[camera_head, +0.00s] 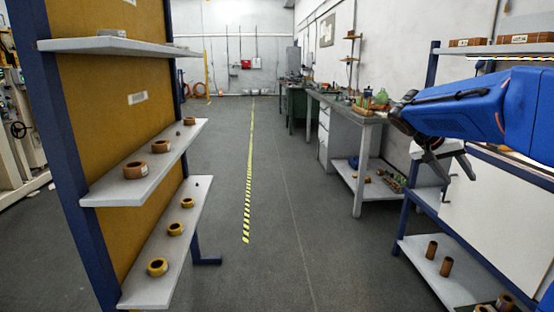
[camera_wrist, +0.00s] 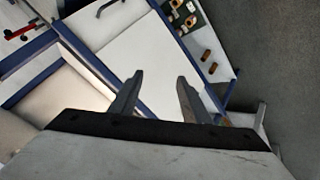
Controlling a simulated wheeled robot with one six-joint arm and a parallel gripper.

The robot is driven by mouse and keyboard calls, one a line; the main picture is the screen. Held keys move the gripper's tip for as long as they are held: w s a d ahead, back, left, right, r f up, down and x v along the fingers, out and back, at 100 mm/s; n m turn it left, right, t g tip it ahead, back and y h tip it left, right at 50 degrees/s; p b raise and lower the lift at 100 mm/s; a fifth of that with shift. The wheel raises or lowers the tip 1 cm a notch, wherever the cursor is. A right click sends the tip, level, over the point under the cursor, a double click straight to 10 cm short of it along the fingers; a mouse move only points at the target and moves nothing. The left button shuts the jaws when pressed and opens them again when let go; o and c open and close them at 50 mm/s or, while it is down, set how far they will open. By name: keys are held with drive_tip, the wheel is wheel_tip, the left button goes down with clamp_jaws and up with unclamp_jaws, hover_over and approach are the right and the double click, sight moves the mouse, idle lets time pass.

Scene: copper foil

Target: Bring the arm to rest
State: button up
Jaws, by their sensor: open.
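My gripper (camera_head: 452,168) is at the end of my blue arm on the right side of the head view. It hangs in front of the blue-framed shelf unit, above its lower shelf. In the wrist view my gripper (camera_wrist: 160,84) has its two fingers spread apart with nothing between them. It is open and empty. Beyond the fingers the wrist view shows a white panel and part of the blue frame.
A shelf rack (camera_head: 140,178) with copper-coloured rolls stands at the left. The blue-framed unit's lower shelf (camera_head: 422,262) holds upright brown cylinders (camera_head: 446,266). A cluttered workbench (camera_head: 345,112) stands beyond. The floor aisle with a yellow striped line (camera_head: 249,180) is clear.

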drive_tip(key=s+a+f+n+t+y, duration=0.1)
drive_tip(key=s+a+f+n+y, duration=0.1)
drive_tip(key=s+a+f, duration=0.4)
drive_tip(key=s+a+f+n+t+y, duration=0.1)
drive_tip(key=s+a+f+n+y, duration=0.2)
drive_tip(key=s, duration=1.1)
drive_tip(key=s+a+f+n+t+y, duration=0.1)
drive_tip(key=s+a+f+n+y, duration=0.2)
drive_tip(key=s+a+f, duration=0.6)
drive_tip(key=s+a+y, duration=0.1)
drive_tip(key=a, duration=0.2)
drive_tip(key=shift+a+t, duration=0.3)
